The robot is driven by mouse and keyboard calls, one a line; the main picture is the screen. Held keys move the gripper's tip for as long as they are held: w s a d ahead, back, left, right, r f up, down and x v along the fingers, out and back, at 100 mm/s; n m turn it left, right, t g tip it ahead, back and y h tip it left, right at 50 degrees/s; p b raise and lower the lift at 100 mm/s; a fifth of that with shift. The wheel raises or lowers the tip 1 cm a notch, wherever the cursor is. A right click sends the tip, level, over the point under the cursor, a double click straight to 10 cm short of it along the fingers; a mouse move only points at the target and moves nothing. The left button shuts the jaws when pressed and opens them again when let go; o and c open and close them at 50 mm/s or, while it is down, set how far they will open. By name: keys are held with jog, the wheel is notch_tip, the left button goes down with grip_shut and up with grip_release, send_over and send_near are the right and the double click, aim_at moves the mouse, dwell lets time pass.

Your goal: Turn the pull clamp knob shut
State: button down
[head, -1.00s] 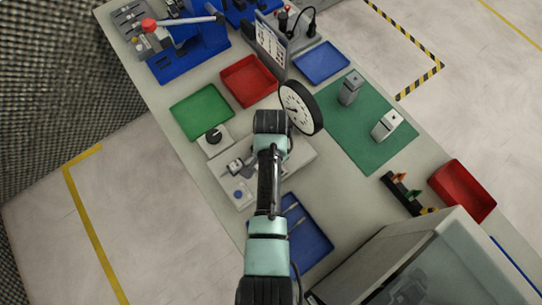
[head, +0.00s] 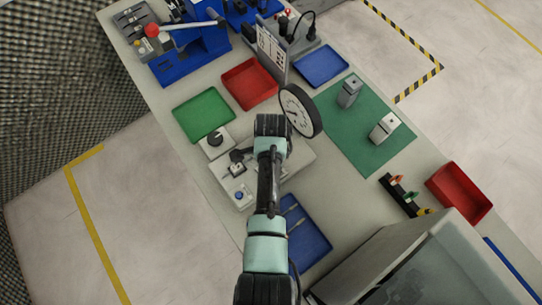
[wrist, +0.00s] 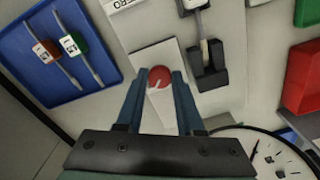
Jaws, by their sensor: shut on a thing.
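A round red knob (wrist: 160,77) with a white pointer mark sits on a pale plate (wrist: 172,58) in the wrist view; I take it as the pull clamp knob. My gripper (wrist: 159,79) is shut on it, one blue finger on each side. In the head view my gripper (head: 272,150) reaches down over the grey base, and my arm hides the knob. A black clamp-like fixture with a metal bar (wrist: 208,65) stands just right of the knob in the wrist view; the fixture also shows in the head view (head: 237,157).
A dial gauge (head: 299,110) stands close beside my gripper; its face shows in the wrist view (wrist: 272,158). A blue tray (head: 306,236) with tools lies near my arm. A black knob (head: 215,138), blue button (head: 239,195), green tray (head: 203,113) and red tray (head: 249,83) are around.

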jog(key=shift+w+r, duration=0.1)
dwell(0.3)
jog(key=c, duration=0.5)
grip_release()
notch_tip(320, 180, up, 13)
jog(key=shift+f+b, duration=0.1)
jog(key=shift+b, duration=0.75)
